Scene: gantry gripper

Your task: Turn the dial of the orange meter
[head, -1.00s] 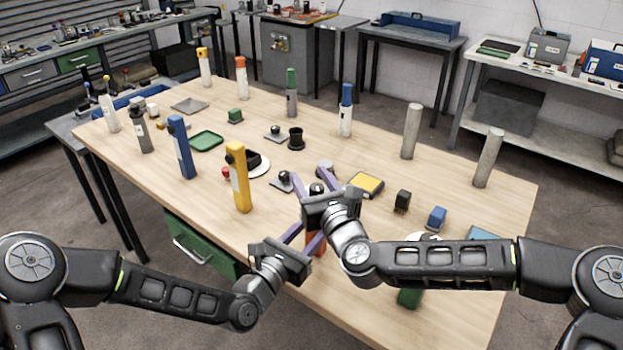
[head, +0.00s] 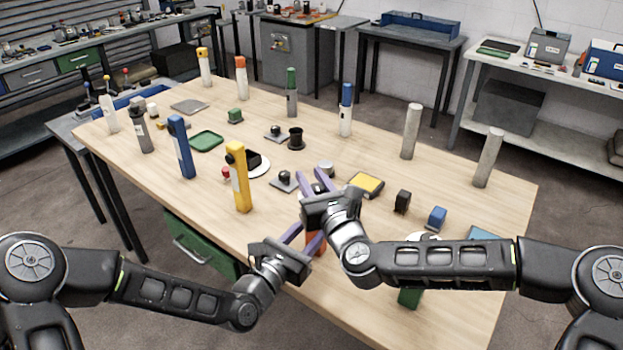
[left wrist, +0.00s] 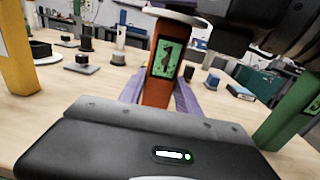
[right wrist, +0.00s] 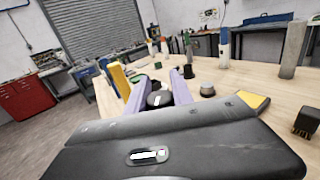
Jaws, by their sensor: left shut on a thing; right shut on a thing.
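The orange meter (head: 317,250) stands upright near the table's front edge, mostly hidden by my arms in the head view. The left wrist view shows its orange body (left wrist: 155,93) with a green display and a pale disc on top. My left gripper (head: 306,238) is shut on the body, with a purple finger on each side. The black dial (right wrist: 159,98) on top lies between the purple fingers of my right gripper (right wrist: 160,88), which is shut on it. In the head view, the dial (head: 319,187) shows only partly between the right fingers.
A yellow meter (head: 239,178) stands left of my grippers, with a blue one (head: 181,147) beyond. A green meter (left wrist: 292,108) is close on the right in the left wrist view. A yellow-topped block (head: 366,184) lies right of my right fingers. The table's far middle has free room.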

